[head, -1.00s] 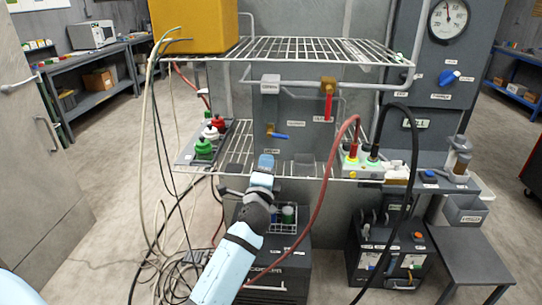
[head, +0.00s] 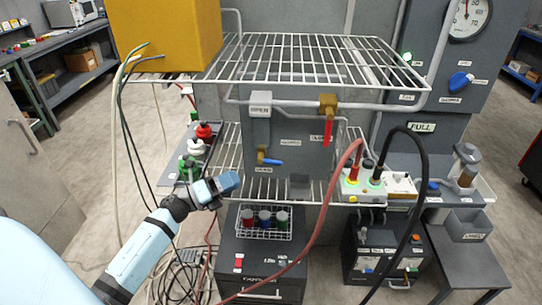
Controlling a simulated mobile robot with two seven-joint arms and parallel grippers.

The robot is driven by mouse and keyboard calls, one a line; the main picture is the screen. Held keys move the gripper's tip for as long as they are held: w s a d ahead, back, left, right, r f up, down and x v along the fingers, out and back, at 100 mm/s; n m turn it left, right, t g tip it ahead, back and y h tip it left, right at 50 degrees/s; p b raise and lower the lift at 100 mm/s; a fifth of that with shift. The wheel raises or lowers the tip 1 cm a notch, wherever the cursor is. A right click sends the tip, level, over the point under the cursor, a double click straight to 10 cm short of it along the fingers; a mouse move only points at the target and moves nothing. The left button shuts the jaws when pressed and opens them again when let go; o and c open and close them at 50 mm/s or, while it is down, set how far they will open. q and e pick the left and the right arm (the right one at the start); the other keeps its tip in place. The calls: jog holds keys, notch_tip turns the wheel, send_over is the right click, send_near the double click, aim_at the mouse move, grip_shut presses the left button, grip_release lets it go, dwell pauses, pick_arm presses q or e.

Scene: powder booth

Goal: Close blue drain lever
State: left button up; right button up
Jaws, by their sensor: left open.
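The blue drain lever (head: 271,162) points sideways to the right from a small brass valve (head: 260,156) on the grey panel, above a label that seems to read DRAIN. My left gripper (head: 229,183) is open, in front of the lower wire shelf, to the left of and a little below the lever. It appears apart from the lever and empty. My right gripper is not in view.
A red handle (head: 327,131) hangs from a brass valve at upper right. A red hose (head: 325,215) and a black cable (head: 415,200) loop in front on the right. The upper wire shelf (head: 315,60) overhangs the panel.

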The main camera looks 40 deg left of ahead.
aim_at(271, 162)
pick_arm(q)
jog(key=p+x, duration=0.2)
jog(key=x, duration=0.9)
jog(key=shift+w+d+r+p, duration=0.15)
jog(key=shift+w+r+p, duration=0.05)
jog(key=shift+w+p, duration=0.1)
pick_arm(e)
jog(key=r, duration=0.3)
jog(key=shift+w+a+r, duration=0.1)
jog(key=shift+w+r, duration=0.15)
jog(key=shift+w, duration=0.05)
pick_arm(q)
jog(key=shift+c, duration=0.2)
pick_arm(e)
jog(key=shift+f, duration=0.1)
pick_arm(q)
jog(key=c, duration=0.7)
jog(key=b, duration=0.1)
jog(key=t+b, duration=0.1)
jog(key=shift+f+n+h+b, duration=0.2)
jog(key=shift+n+h+b, duration=0.1)
jog(key=shift+b, duration=0.05)
jog(key=shift+r, duration=0.15)
jog(key=shift+r+n, duration=0.25)
jog(key=shift+n, duration=0.05)
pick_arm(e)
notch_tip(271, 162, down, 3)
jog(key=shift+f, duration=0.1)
